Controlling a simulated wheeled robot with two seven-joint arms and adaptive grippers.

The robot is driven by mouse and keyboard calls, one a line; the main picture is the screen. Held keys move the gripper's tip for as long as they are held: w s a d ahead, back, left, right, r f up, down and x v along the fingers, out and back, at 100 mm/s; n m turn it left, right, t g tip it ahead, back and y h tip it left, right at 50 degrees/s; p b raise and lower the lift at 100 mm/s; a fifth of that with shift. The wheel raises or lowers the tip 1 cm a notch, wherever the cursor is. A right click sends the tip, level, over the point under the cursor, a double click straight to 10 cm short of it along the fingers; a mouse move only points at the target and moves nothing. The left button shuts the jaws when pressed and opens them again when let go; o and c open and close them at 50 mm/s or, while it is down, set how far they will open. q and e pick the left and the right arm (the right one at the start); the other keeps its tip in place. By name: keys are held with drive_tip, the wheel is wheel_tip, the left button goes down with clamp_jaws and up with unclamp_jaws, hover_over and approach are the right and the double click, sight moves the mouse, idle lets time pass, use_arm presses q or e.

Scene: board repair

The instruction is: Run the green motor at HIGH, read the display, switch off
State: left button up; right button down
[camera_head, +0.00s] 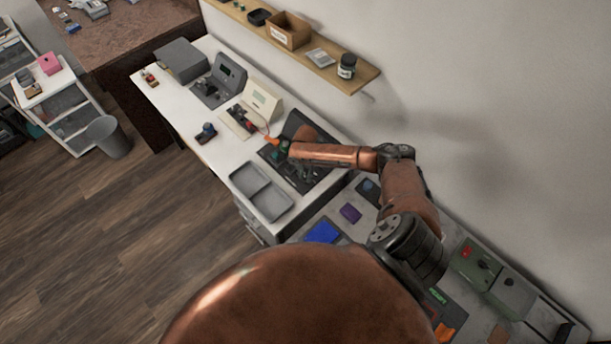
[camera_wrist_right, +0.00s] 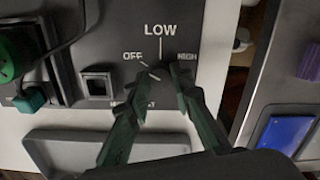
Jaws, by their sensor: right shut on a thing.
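My right gripper (camera_wrist_right: 165,78) is over a dark control panel (camera_wrist_right: 110,30) marked OFF, LOW and HIGH. Its fingers are closed together on the selector knob between those marks; the fingers mostly hide the knob, and I cannot tell its setting. A green round motor (camera_wrist_right: 14,52) is cut off at the left edge of the right wrist view. In the head view my arm reaches from the right to the dark panel (camera_head: 318,172) on the white bench. A grey unit with a small dark screen (camera_head: 227,71) stands farther back; its reading is too small to read. My left gripper is not in view.
A blue item (camera_head: 322,231) and a purple item (camera_head: 350,213) lie on the nearer grey surface. A wall shelf (camera_head: 350,82) hangs above.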

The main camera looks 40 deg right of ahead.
sight(305, 177)
drive_tip(key=c, duration=1.7)
unclamp_jaws()
wheel_tip(305, 177, up, 12)
drive_tip(key=shift+r, duration=0.1)
wheel_tip(305, 177, down, 12)
drive_tip(key=shift+f, duration=0.1)
